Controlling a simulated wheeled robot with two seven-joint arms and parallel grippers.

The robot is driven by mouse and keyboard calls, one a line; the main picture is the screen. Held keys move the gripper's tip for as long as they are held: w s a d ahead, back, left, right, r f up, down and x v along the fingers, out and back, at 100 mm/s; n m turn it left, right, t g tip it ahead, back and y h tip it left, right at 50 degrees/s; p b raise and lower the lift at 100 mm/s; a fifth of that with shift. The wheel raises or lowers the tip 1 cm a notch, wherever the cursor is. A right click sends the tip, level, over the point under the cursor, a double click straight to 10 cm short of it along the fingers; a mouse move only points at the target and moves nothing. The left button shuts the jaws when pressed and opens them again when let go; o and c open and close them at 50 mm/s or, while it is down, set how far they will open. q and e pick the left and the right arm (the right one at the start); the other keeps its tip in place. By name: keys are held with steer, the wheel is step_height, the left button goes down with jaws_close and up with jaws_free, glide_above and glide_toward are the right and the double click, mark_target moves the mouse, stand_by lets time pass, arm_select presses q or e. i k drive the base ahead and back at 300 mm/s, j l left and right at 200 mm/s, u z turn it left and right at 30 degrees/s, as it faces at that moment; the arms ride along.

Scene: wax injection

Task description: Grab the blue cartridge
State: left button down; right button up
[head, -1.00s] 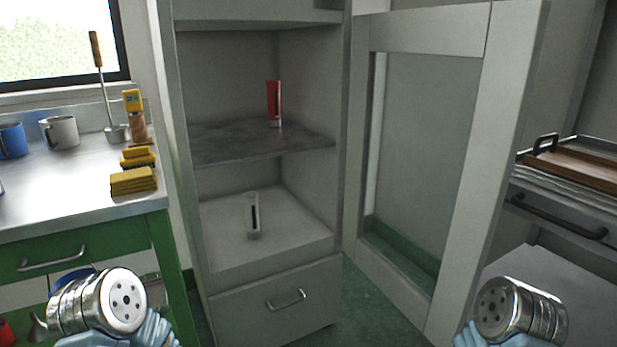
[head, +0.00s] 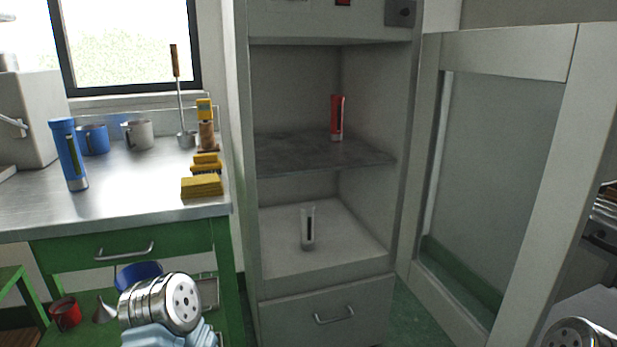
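The blue cartridge (head: 69,154) stands upright on the steel counter (head: 120,190) at the left, with a dark strip down its side. A red cartridge (head: 337,118) stands on the upper shelf of the open grey cabinet. A clear or white cartridge (head: 308,228) with a dark strip stands on the cabinet's lower floor. Parts of my two arms show at the bottom edge, low in front of the green drawer unit and at the lower right corner. Neither gripper's fingers are in view.
Yellow blocks (head: 202,186) lie near the counter's right end. The cabinet's glazed door (head: 500,180) stands open to the right. The counter front is clear.

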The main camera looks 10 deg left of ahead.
mark_target(66, 141)
steer(key=u, duration=1.65)
steer(key=j+z, duration=0.1)
